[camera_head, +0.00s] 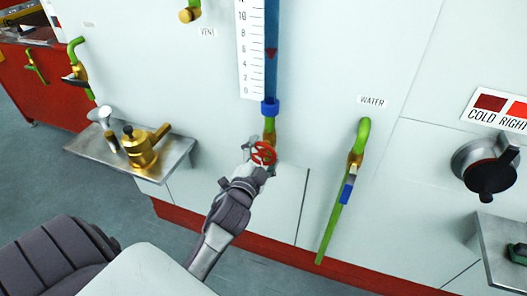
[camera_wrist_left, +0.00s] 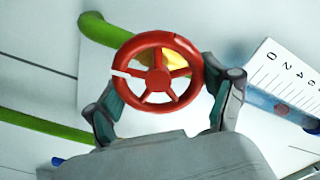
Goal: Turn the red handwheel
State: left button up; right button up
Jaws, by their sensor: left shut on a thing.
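The red handwheel (camera_head: 263,153) sits on a brass valve below the blue gauge tube in the head view. In the left wrist view the wheel (camera_wrist_left: 158,75) faces me, with spokes and a white mark on its left rim. My left gripper (camera_head: 260,155) reaches it from below. In the wrist view the gripper's fingers (camera_wrist_left: 163,88) stand on either side of the wheel, shut on its rim. My right gripper is not in view.
A scale with a blue tube (camera_head: 271,60) rises above the wheel. A green pipe with a blue-handled valve (camera_head: 349,185) hangs to the right, under the WATER label. A metal shelf (camera_head: 170,160) with brass fittings juts out at left. A black knob (camera_head: 487,168) is at far right.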

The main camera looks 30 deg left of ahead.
pick_arm(q)
jog(key=shift+n+p, duration=0.35)
jog(key=shift+n, duration=0.85)
jog(key=o, duration=1)
jog(key=v, duration=1.2)
jog(key=shift+a+f, duration=0.1)
